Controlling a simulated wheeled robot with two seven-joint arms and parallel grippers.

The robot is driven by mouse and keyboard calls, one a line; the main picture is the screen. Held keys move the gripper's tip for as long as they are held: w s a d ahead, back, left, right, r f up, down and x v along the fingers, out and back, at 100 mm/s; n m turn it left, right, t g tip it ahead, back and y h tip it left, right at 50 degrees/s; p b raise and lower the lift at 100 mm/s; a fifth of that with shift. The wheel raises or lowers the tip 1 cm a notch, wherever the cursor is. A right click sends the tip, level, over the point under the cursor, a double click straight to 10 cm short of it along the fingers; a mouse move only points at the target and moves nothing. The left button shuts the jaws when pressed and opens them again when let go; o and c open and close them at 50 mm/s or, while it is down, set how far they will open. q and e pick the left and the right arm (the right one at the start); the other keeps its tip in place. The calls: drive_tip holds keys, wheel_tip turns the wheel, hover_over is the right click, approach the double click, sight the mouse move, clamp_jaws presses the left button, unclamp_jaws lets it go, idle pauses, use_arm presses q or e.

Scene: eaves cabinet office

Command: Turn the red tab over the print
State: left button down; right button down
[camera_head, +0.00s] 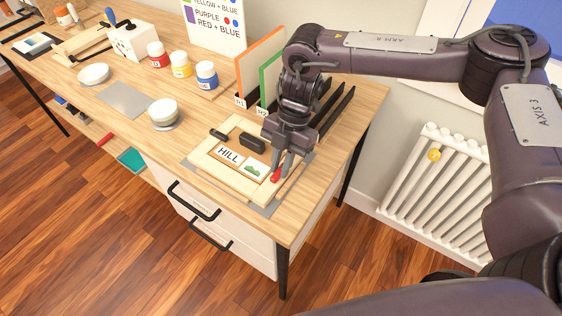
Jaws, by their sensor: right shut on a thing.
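The red tab (276,175) sits at the right side of a pale wooden frame (204,165), which lies on a grey mat (263,209). The print in the frame has a "HILL" label (229,155) and a small green hill picture (254,170). My right gripper (281,170) reaches down over the right side of the frame. Its fingers are shut on the red tab, and partly hide it. My left gripper is not in view.
Orange and green boards (262,58) stand in a black rack behind my right gripper. Paint jars (206,75), white bowls (163,113) and a grey plate (125,99) are to the left. A white radiator (440,185) stands right of the desk.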

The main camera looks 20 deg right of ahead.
drive_tip(key=m+t+p, duration=0.1)
drive_tip(key=m+p, duration=0.2)
drive_tip(key=shift+r+y, duration=0.2)
drive_tip(key=shift+y, duration=0.1)
drive_tip(key=m+t+p, duration=0.1)
drive_tip(key=m+p, duration=0.3)
drive_tip(key=m+t+p, duration=0.2)
drive_tip(key=m+p, duration=0.2)
drive_tip(key=p, duration=0.1)
drive_tip(key=m+t+p, duration=0.1)
drive_tip(key=m+p, duration=0.3)
drive_tip(key=p, duration=0.1)
drive_tip(key=shift+w+r+m+t, duration=0.2)
drive_tip(key=shift+m+t, duration=0.1)
drive_tip(key=shift+t, duration=0.1)
use_arm(q)
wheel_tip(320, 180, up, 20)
drive_tip(key=p, duration=0.2)
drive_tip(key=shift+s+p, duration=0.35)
drive_tip(key=shift+p, duration=0.05)
use_arm(e)
drive_tip(key=shift+w+f+m+t+h, duration=0.15)
drive_tip(key=shift+m+h, duration=0.2)
drive_tip(key=shift+m, duration=0.3)
drive_tip(key=shift+f+m+t+h, duration=0.15)
drive_tip(key=shift+m+h, duration=0.2)
drive_tip(key=shift+m, duration=0.3)
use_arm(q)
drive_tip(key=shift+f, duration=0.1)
